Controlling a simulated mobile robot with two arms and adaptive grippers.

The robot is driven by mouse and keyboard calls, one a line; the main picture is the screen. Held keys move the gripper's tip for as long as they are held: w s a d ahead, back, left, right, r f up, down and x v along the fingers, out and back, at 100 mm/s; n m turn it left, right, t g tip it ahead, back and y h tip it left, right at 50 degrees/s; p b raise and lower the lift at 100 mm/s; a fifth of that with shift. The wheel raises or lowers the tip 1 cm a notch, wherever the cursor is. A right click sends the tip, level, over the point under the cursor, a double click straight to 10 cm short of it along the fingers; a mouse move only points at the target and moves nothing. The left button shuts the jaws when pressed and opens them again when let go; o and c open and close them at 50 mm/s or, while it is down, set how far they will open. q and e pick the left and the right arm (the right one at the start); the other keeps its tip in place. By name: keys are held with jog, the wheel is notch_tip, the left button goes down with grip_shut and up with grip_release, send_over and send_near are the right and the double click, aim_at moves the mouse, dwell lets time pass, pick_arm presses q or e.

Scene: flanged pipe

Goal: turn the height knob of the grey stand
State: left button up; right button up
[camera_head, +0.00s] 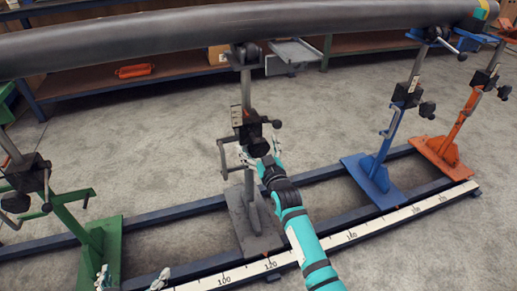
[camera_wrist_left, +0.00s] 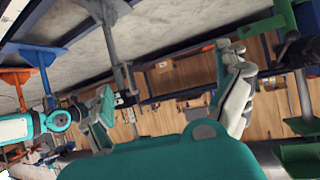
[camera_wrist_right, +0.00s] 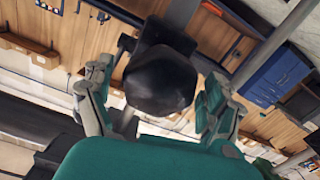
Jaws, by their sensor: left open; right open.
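The grey stand (camera_head: 247,215) stands mid-picture in the head view, its post rising to a black clamp block under the pipe. A round black knob (camera_head: 258,147) sticks out of that block toward me. My right gripper (camera_head: 261,153) is at the knob with its fingers apart. In the right wrist view the knob (camera_wrist_right: 160,80) fills the space between the open fingers; I cannot tell whether they touch it. My left gripper (camera_head: 131,280) is open and empty at the bottom edge, low near the green stand. Its open fingers also show in the left wrist view (camera_wrist_left: 167,98).
A long dark pipe (camera_head: 140,35) runs across the top. A green stand (camera_head: 97,250) is on the left; blue (camera_head: 372,178) and orange (camera_head: 442,152) stands are on the right. A rail with a white scale (camera_head: 345,237) crosses in front. A crank handle juts left of the grey stand.

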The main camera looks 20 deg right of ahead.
jog(key=c, duration=1.2)
jog(key=m+p, duration=0.2)
jog(key=shift+r+m, duration=0.15)
jog(key=shift+m, duration=0.15)
jog(key=shift+m+p, duration=0.8)
jog(key=shift+m, duration=0.4)
pick_arm(q)
jog(key=s+a+f+g+y, duration=0.1)
jog(key=s+a+f+g, duration=0.1)
jog(key=s+g, duration=0.2)
jog(key=s+a+f+g+y+p, duration=0.1)
jog(key=s+a+f+g, duration=0.1)
jog(key=s, duration=0.6)
jog(key=shift+s+a+f+g, duration=0.2)
jog(key=shift+s+f+g, duration=0.25)
jog(key=shift+g, duration=0.65)
pick_arm(e)
jog(key=shift+m, duration=1.9)
